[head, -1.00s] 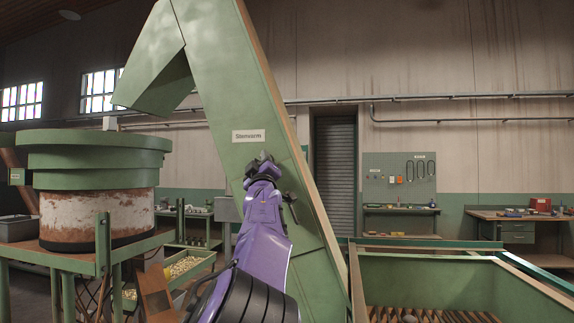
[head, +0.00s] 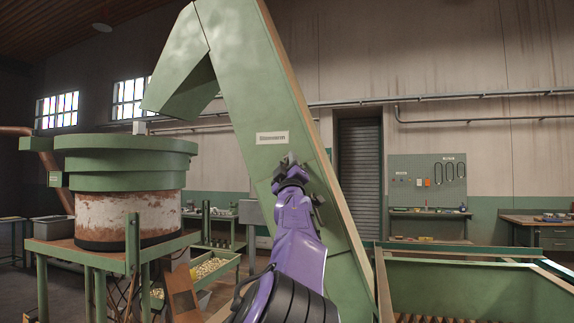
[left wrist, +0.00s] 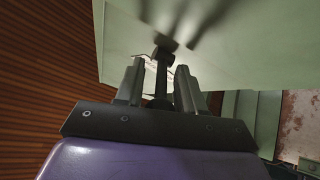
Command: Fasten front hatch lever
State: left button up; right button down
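In the left wrist view a dark lever (left wrist: 162,78) with a rounded head stands against a pale green panel (left wrist: 230,50). My left gripper (left wrist: 160,85) is open, with one finger on each side of the lever's stem. Narrow gaps seem to show between stem and fingers. In the head view my left gripper (head: 290,165) is up against the tall green sloping conveyor housing (head: 245,70), just below its white label (head: 272,138). The gripper hides the lever there, and I cannot make out the hatch's edges. My right gripper is not in view.
A round green bowl hopper (head: 125,160) stands on a green frame at the left. A yellowish-filled bin (head: 210,268) is low behind my arm. A large green open hopper (head: 470,285) is at the right. Workbenches line the back wall.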

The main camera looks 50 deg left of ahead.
pick_arm(q)
jog(key=shift+s+d+f, duration=0.1)
jog(key=shift+s+f, duration=0.1)
jog(key=shift+f, duration=0.05)
jog(key=b+v, duration=0.6)
jog(key=v, duration=0.4)
jog(key=shift+b, duration=0.3)
jog(key=shift+w, duration=0.1)
jog(key=shift+d, duration=0.1)
